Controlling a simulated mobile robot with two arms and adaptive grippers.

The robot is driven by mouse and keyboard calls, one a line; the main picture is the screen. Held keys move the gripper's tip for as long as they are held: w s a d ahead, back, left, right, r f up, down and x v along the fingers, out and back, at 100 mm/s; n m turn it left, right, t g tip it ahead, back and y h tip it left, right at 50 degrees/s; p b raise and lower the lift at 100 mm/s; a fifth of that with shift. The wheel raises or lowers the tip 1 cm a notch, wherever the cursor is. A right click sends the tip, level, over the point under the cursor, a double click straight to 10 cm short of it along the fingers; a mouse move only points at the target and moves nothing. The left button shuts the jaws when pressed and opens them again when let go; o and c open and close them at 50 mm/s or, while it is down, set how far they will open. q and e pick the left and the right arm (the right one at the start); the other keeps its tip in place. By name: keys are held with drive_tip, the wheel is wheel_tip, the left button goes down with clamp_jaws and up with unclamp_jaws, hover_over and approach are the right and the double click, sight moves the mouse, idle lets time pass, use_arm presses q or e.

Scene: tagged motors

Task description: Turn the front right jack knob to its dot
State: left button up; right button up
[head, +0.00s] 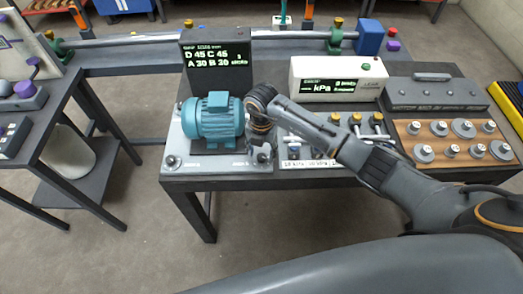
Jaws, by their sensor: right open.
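A teal motor (213,119) sits on a pale base plate (212,166) at the left of the table. A small round knob (263,157) is at the plate's front right corner, and another knob (172,161) is at its front left. Any dot by the front right knob is too small to make out. My right gripper (262,138) points down just behind and above the front right knob, beside the motor. It is open, and its fingertips are small and partly hidden by my wrist. I cannot tell whether it touches anything. My left gripper is not in view.
A dark display box (216,58) with green-white text stands behind the motor. A white kPa gauge box (338,79), a grey case (437,94) and a wooden board (453,142) with several metal weights lie to the right. My right arm crosses above several brass-topped valves (355,119).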

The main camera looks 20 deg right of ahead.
drive_tip(key=shift+f, duration=0.7)
clamp_jaws()
